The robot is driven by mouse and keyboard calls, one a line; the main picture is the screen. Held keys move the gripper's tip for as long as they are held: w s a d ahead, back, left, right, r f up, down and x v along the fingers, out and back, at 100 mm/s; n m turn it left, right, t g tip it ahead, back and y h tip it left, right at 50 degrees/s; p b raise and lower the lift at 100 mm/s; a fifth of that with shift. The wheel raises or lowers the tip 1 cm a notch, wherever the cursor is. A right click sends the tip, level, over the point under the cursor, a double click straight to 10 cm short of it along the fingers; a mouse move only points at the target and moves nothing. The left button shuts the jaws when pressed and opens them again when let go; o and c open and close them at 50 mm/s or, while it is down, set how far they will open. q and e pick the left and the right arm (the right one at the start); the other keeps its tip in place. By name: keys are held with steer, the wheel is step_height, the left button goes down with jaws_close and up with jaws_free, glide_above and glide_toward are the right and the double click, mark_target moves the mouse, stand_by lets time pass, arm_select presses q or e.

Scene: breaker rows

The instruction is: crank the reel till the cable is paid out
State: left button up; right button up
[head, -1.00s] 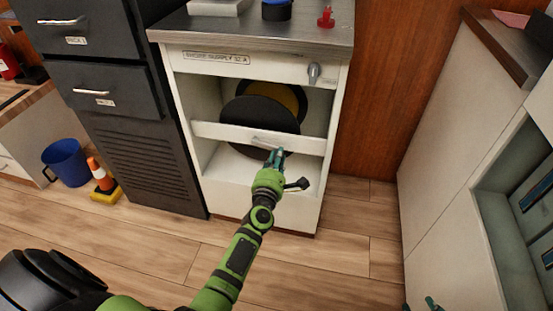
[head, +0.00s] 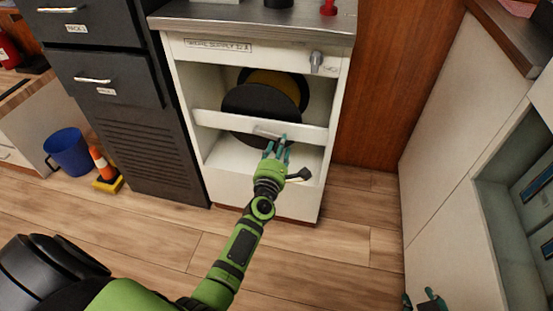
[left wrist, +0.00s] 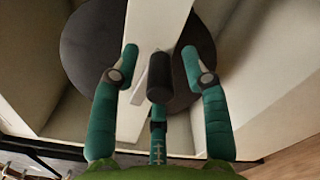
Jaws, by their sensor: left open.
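The reel (head: 255,106) shows as large dark discs with a yellow part behind, inside an open white cabinet (head: 262,184). A white rail (head: 225,122) crosses in front of it, with a slim grey bar (head: 268,133) on its face. Contact is unclear. My right gripper (head: 425,299) barely shows at the bottom edge.
A grey knob (head: 316,61) sits on the cabinet's upper right. Dark drawers (head: 105,75) stand to the left, with a blue bucket (head: 68,153) and an orange cone (head: 101,161) on the floor. White cabinetry (head: 440,150) bounds the right. The wooden floor between is clear.

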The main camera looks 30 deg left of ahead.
arm_select(q)
steer(key=v, duration=1.1)
steer(key=shift+s+d, duration=0.2)
